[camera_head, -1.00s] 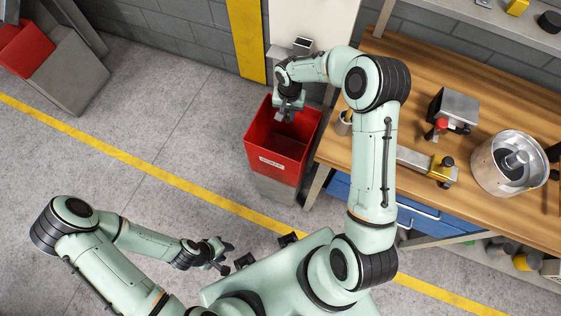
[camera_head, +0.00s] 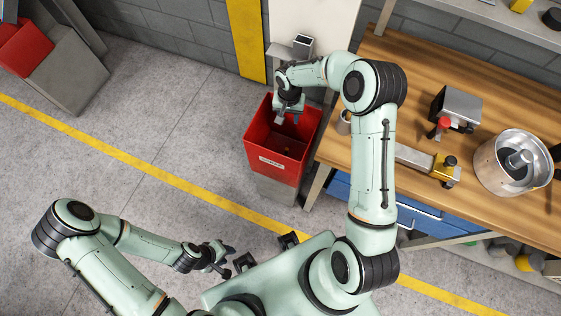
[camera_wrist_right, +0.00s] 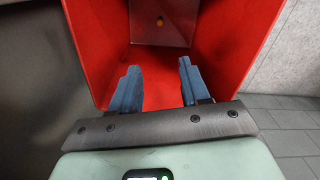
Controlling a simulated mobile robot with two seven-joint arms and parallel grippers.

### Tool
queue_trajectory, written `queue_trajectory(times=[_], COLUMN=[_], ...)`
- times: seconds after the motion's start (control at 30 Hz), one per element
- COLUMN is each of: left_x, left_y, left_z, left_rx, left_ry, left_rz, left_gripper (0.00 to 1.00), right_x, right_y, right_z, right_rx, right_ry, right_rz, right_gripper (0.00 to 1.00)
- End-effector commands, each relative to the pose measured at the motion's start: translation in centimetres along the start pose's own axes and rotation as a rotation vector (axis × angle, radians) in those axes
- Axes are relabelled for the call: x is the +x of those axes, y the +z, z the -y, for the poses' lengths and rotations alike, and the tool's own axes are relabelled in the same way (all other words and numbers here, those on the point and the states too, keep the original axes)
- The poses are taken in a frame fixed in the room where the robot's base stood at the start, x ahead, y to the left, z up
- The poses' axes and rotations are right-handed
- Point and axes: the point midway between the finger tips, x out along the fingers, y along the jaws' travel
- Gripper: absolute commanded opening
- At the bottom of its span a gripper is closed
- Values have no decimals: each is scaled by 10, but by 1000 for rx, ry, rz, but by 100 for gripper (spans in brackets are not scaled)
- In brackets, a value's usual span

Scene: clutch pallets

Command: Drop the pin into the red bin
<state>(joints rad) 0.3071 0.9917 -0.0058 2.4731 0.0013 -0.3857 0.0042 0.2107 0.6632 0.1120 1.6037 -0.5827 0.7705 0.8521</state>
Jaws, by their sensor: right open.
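My right gripper (camera_head: 288,118) is over the bin's mouth, pointing down. In the right wrist view its two blue fingers (camera_wrist_right: 159,68) are apart with nothing between them. A small orange-yellow thing (camera_wrist_right: 160,21) lies on the bin's floor there; it may be the pin, but it is too small to be sure. My left gripper (camera_head: 221,260) is away from the bin, low near my base, its fingers apart and empty.
The wooden workbench (camera_head: 415,75) at the right holds a metal pot (camera_head: 500,170), a grey block device (camera_head: 457,105), a yellow-ended fixture (camera_head: 445,170) and a small cup (camera_head: 344,122) near its left edge. Another red bin (camera_head: 25,48) stands at the far left. The floor between is clear.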

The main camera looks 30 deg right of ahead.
Motion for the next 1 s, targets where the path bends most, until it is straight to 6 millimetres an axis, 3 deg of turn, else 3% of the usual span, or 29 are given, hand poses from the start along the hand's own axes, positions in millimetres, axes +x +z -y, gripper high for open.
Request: queue_trajectory(times=[0.17, 0.4, 0.6, 0.8, 1.0], left_x=[0, 0, -2, -3, -3], left_y=[0, 0, -1, -1, -1], left_z=[0, 0, -1, -2, -2], left_rx=[0, 0, 0, 1, 1], left_ry=[0, 0, 0, 1, 1], left_rz=[0, 0, -2, -2, -2], left_gripper=[37, 37, 37, 37, 37], right_x=[-25, -81, -116, -131, -132], right_y=[-1, -1, -1, 0, 0], right_z=[0, 1, 1, 0, 0], right_rx=[0, 0, 0, -1, -1], right_ry=[-2, -3, -3, -1, -1], right_rz=[-5, -6, -4, -2, -1], right_gripper=[46, 46, 46, 46, 46])
